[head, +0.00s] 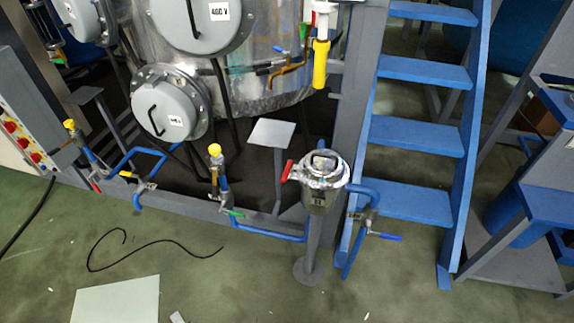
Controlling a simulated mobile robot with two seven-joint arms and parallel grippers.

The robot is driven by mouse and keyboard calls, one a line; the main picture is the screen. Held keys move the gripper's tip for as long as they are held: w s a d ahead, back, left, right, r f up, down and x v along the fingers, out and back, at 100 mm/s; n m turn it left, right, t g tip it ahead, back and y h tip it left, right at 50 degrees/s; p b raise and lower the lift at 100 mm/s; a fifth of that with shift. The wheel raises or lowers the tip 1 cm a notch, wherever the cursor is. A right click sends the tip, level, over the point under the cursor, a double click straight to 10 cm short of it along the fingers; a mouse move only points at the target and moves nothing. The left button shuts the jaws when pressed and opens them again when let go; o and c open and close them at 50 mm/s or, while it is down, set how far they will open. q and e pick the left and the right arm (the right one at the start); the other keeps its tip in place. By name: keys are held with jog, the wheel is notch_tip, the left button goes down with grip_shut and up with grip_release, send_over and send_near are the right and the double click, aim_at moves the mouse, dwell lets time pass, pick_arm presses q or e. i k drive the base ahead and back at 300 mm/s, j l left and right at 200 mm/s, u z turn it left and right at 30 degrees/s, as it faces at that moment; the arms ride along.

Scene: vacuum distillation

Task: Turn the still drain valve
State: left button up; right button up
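Several small valves sit on the blue pipes low in front of the steel still (270,70); I cannot tell which one is the still drain valve. A valve with a red handle (288,171) is beside the metal vessel (322,190) on a grey post. A valve with a blue handle (386,236) is on the pipe right of that post. A green handle (233,213) shows on the middle pipe below a yellow cap. Another red handle (95,186) is on the left pipe. Neither of my grippers is in view.
Blue stairs (415,135) rise on the right. A control box (28,130) with red buttons is at the left edge. A black cable (150,240) and a pale sheet (116,300) lie on the green floor, with open floor around them.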

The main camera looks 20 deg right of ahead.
aim_at(96, 188)
jog(key=i+j+u, duration=0.25)
jog(key=i+j, duration=0.55)
jog(key=j, duration=0.2)
jog(key=i+j+u, duration=0.3)
jog(key=i+j, duration=0.6)
